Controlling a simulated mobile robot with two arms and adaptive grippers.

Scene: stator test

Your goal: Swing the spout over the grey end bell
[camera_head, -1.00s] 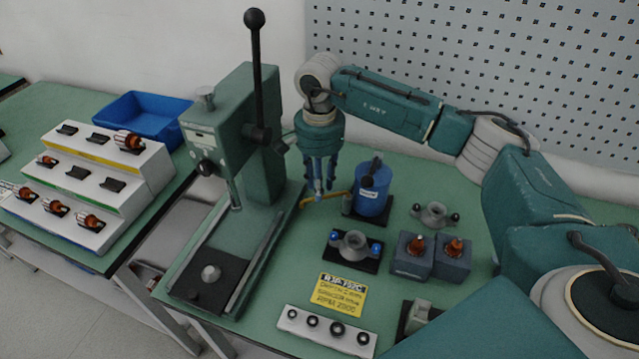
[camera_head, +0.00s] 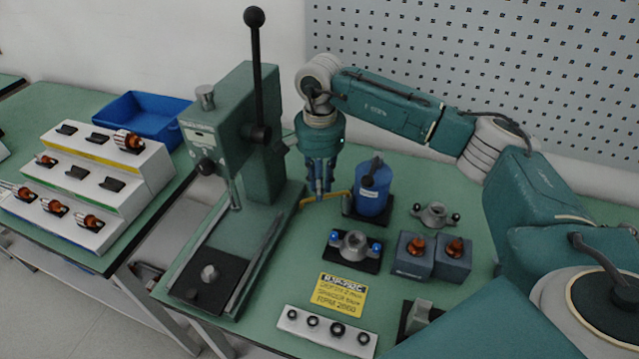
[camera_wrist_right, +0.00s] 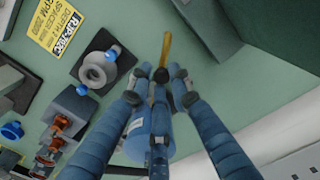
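The blue dispenser bottle (camera_head: 373,190) stands on a black base. Its thin yellow spout (camera_head: 338,194) points left, toward the press. My right gripper (camera_head: 319,194) points down with its fingertips around the spout. In the right wrist view the spout (camera_wrist_right: 165,45) runs out beyond the fingertips (camera_wrist_right: 162,74), and the bottle is partly hidden behind the fingers. Whether the fingers grip the spout is unclear. A grey end bell (camera_head: 353,243) with blue knobs sits on a black plate in front of the bottle, away from the spout. A similar grey part (camera_head: 435,213) with dark knobs lies further right. My left gripper is not in view.
A green press (camera_head: 243,130) with a tall lever stands close left of my right gripper. Two grey blocks (camera_head: 431,264) with copper parts, a yellow label (camera_head: 340,293) and a white strip with black rings (camera_head: 326,331) are nearby. A stepped rack (camera_head: 95,180) stands on the left table.

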